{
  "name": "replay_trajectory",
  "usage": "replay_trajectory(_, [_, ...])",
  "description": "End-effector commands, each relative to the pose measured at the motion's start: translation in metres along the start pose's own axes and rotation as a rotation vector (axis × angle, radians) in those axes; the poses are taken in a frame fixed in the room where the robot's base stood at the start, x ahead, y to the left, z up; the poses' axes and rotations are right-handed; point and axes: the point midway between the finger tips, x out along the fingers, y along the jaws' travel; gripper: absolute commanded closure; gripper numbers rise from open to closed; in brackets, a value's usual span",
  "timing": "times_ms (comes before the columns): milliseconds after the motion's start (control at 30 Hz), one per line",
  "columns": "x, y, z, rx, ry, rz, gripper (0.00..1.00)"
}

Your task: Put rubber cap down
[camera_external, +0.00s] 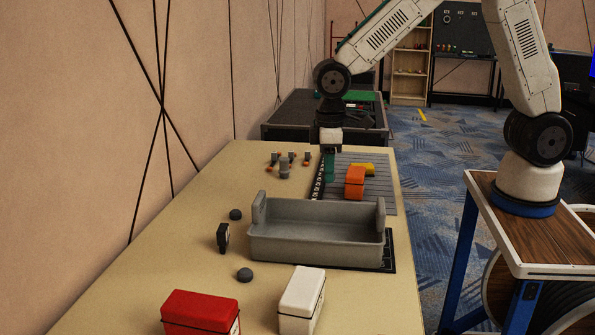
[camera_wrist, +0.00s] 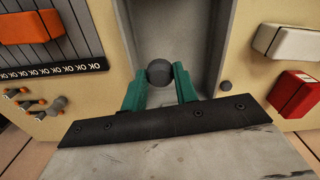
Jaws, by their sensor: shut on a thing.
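My gripper (camera_wrist: 159,80) has green fingers shut on a round dark grey rubber cap (camera_wrist: 159,72), seen between the fingertips in the wrist view. In the external view my gripper (camera_external: 330,170) points down beyond the grey tray (camera_external: 315,247), near the left edge of the striped mat (camera_external: 380,190). The held cap cannot be made out there. In the wrist view the tray (camera_wrist: 208,45) lies behind the cap, and its inside looks empty. Two similar dark caps rest on the table left of the tray, one farther back (camera_external: 236,214) and one nearer (camera_external: 245,274).
An orange block (camera_external: 355,182) and a yellow piece (camera_external: 363,168) lie on the mat. A small black upright item (camera_external: 223,237) stands left of the tray. Red (camera_external: 200,312) and white (camera_external: 301,299) boxes stand in front. Several small orange-tipped parts (camera_external: 284,168) lie at the back left.

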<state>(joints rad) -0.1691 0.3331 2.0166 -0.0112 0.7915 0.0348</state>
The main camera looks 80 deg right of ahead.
Motion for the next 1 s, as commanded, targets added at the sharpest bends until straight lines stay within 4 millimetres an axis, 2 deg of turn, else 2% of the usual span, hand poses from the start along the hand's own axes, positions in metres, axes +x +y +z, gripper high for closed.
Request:
replay_trajectory(33, [0.0, -0.014, 0.001, -0.01, 0.0, 0.0, 0.92])
replay_trajectory(200, [0.002, -0.043, 0.004, -0.02, -0.001, 0.0, 0.92])
replay_trajectory(400, [0.037, -0.04, 0.004, -0.015, -0.004, 0.0, 0.92])
replay_trajectory(567, [0.056, -0.04, 0.004, -0.016, -0.003, 0.0, 0.92])
replay_trajectory(800, [0.101, -0.04, 0.004, -0.016, -0.004, 0.0, 0.92])
replay_trajectory(1000, [0.117, -0.04, 0.004, -0.016, -0.002, 0.0, 0.92])
